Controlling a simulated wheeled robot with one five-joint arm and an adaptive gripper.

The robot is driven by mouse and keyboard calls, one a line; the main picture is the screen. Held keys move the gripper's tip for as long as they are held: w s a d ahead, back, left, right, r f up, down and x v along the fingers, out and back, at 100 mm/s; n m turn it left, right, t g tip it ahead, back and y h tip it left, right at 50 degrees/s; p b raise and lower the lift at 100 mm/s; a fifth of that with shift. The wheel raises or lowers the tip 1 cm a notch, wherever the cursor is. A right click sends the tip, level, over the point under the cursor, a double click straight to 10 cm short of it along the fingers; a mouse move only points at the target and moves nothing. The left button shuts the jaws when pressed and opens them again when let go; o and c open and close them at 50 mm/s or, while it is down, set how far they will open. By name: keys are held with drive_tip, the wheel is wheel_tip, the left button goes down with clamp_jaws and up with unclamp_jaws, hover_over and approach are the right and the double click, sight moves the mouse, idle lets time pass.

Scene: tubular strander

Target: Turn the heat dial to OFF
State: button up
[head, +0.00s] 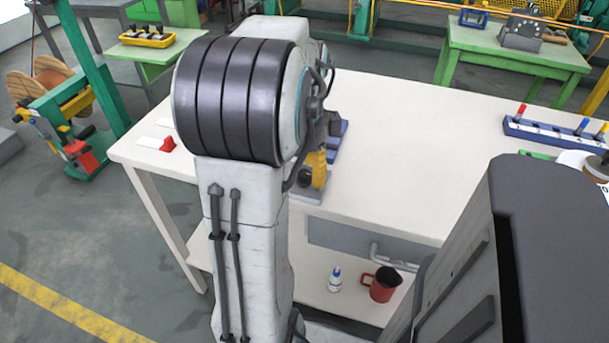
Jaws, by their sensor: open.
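My arm stands across the middle of the head view. Part of my gripper (324,132) seems to show as dark pieces just right of the arm's thick banded joint, above the white table (420,160). Its fingertips are not clear. Below it is a small device with a yellow part (317,168) and a grey base (310,194), mostly hidden behind my arm. I cannot make out a heat dial or its marking. I cannot tell whether my gripper touches the device.
A blue rack (555,137) with coloured-topped pieces stands at the table's right. A red switch-like piece (168,145) is at its left edge. A red jug (381,284) and a small bottle (335,280) stand on the lower shelf. The table's middle is clear.

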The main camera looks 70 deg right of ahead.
drive_tip(key=shift+f, duration=0.45)
clamp_jaws()
idle(0.4)
